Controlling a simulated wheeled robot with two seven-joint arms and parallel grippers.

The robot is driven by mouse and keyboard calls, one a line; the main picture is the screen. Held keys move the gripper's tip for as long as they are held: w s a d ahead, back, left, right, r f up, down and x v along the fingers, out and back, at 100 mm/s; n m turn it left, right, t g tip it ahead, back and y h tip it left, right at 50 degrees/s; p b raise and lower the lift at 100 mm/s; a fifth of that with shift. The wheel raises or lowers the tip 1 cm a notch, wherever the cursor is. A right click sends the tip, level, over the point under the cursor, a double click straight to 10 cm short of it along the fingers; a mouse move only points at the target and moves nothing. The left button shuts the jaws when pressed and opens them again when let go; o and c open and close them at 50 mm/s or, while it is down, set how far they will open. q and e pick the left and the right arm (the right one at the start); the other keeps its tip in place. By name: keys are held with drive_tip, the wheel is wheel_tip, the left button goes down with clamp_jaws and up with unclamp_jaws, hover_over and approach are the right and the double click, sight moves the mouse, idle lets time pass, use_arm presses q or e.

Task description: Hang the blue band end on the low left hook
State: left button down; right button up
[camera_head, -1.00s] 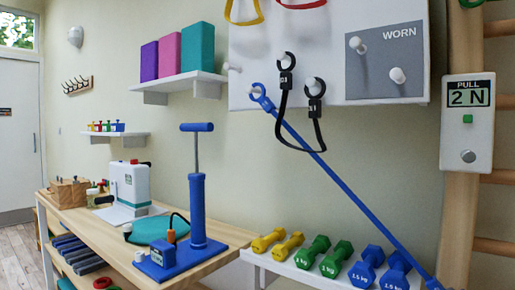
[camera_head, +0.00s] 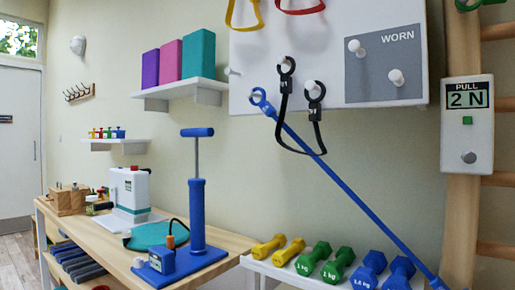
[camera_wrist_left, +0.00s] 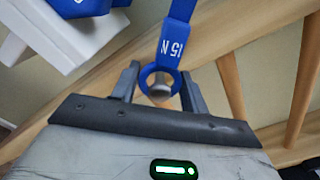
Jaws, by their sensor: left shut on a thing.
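The blue band (camera_head: 345,184) runs taut and diagonal in the head view. Its upper loop (camera_head: 258,97) is at the lower edge of the white board (camera_head: 335,70), to the left of the black band's ends; whether a hook passes through it is hard to see. A pale round shape shows inside this loop. My right gripper is in neither view.
A black band (camera_head: 287,103) hangs from two white pegs beside the blue loop. Several dumbbells (camera_head: 325,265) line a white shelf below the blue band. A pull gauge box (camera_head: 467,123) sits on a wooden upright at right. A blue pump (camera_head: 197,215) stands on the table.

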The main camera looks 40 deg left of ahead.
use_arm(q)
drive_tip(key=shift+s+a+p, duration=0.1)
drive_tip(key=shift+p, duration=0.4)
drive_tip(key=c, duration=0.7)
unclamp_jaws()
drive_tip(key=shift+o, duration=0.5)
drive_tip(key=shift+r, duration=0.1)
drive_tip(key=shift+o, duration=0.5)
drive_tip(key=shift+a, duration=0.1)
drive_tip(key=shift+r, duration=0.1)
